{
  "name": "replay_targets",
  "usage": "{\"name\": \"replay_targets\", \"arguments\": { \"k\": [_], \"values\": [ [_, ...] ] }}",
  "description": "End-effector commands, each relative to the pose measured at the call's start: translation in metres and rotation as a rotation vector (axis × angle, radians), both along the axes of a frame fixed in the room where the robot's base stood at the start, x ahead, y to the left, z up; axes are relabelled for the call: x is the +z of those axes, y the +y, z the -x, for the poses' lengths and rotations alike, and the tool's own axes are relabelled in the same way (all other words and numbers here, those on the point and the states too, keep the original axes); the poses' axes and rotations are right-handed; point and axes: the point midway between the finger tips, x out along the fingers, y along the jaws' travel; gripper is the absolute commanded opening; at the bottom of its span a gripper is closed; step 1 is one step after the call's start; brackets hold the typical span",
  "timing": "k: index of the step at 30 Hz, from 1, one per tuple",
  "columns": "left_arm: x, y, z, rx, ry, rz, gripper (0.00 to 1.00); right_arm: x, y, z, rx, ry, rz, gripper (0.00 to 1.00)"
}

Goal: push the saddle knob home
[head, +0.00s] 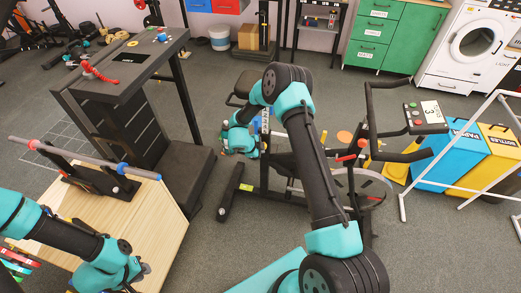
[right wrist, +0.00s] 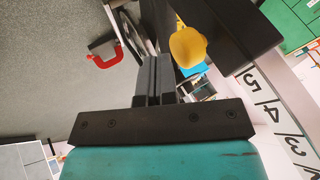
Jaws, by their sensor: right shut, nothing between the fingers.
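The yellow saddle knob (right wrist: 187,47) sticks out beside a dark post in the right wrist view. My right gripper (right wrist: 152,65) is shut and empty, its fingertips close beside the knob; I cannot tell whether they touch it. In the head view the exercise bike (head: 335,170) stands mid-floor, its dark saddle (head: 243,88) partly behind my right arm. My right gripper is by the seat post there, its fingers hard to make out, and the knob is not clearly visible. My left gripper (head: 138,272) is low over the wooden box at the lower left; its fingers are too unclear to read.
A white number scale (right wrist: 272,108) runs along the post. The wooden box (head: 165,215) carries a bar on black supports. A dark cabinet stand (head: 130,75) is behind it. Blue and yellow bins (head: 450,155) and a white tube frame stand right of the bike.

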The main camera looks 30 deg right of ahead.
Motion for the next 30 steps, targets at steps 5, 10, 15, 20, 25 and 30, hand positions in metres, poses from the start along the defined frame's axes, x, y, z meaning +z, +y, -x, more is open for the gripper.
{"name": "replay_targets", "arguments": {
  "k": [5, 10, 15, 20, 25, 30],
  "values": [
    [0.0, 0.0, 0.0, 0.0, 0.0, 0.0, 0.25, 0.0, 0.028, 0.021, 0.017, 0.011, -0.002, 0.0],
    [0.0, 0.0, 0.0, 0.0, 0.0, 0.0, 0.25, 0.028, 0.048, 0.021, 0.018, 0.008, -0.002, 0.0],
    [0.0, 0.0, 0.0, 0.0, 0.0, 0.0, 0.25, 0.054, 0.068, 0.024, 0.018, 0.01, -0.002, 0.0],
    [0.0, 0.0, 0.0, 0.0, 0.0, 0.0, 0.25, 0.07, 0.08, 0.026, 0.018, 0.012, -0.003, 0.0],
    [0.0, 0.0, 0.0, 0.0, 0.0, 0.0, 0.25, 0.077, 0.086, 0.027, 0.017, 0.013, -0.003, 0.0],
    [0.0, 0.0, 0.0, 0.0, 0.0, 0.0, 0.25, 0.077, 0.086, 0.028, 0.017, 0.013, -0.003, 0.0]
  ]
}}
